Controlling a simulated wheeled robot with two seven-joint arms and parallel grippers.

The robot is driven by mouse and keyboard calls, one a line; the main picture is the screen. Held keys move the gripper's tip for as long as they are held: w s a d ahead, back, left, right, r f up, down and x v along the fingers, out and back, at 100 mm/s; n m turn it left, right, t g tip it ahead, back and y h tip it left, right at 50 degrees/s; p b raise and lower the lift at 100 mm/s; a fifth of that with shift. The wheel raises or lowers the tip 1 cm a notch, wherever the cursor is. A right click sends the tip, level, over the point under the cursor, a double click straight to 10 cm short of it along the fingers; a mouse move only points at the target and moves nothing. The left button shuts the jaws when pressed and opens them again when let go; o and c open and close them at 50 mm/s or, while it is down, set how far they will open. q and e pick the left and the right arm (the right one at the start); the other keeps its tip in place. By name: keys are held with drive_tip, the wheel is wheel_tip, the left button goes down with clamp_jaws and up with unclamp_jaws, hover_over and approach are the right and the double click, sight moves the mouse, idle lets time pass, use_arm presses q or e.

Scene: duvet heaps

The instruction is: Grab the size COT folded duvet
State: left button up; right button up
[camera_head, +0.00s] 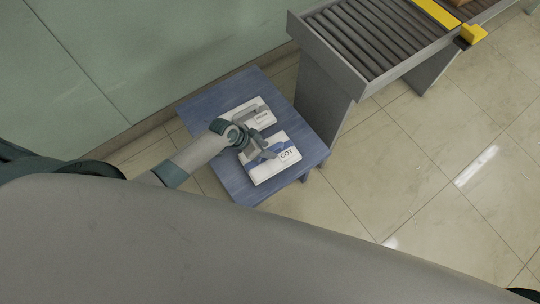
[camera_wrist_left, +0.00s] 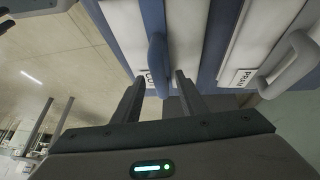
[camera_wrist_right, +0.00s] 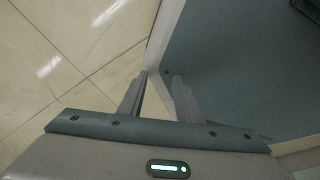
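The COT folded duvet (camera_head: 265,174) is a white and blue pack with a COT label, lying on the near part of the blue table (camera_head: 232,182). My left gripper (camera_head: 262,153) is over this pack in the head view and hides part of it. In the left wrist view my left gripper (camera_wrist_left: 158,77) is open, and the pack's blue handle (camera_wrist_left: 156,50) stands at the gap between its fingertips. I cannot tell whether the fingers touch the handle. My right gripper (camera_wrist_right: 158,75) is open and empty in the right wrist view.
A second white pack, with a PRAM label (camera_wrist_left: 243,78) and a light grey handle (camera_wrist_left: 290,68), lies beside the COT pack. A grey roller conveyor (camera_head: 365,40) stands right of the table. A green wall (camera_head: 110,60) is behind. Tiled floor (camera_head: 420,190) is clear at right.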

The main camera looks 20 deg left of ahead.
use_arm(q)
drive_tip(key=shift+x, duration=1.25)
drive_tip(key=shift+w, duration=0.1)
clamp_jaws()
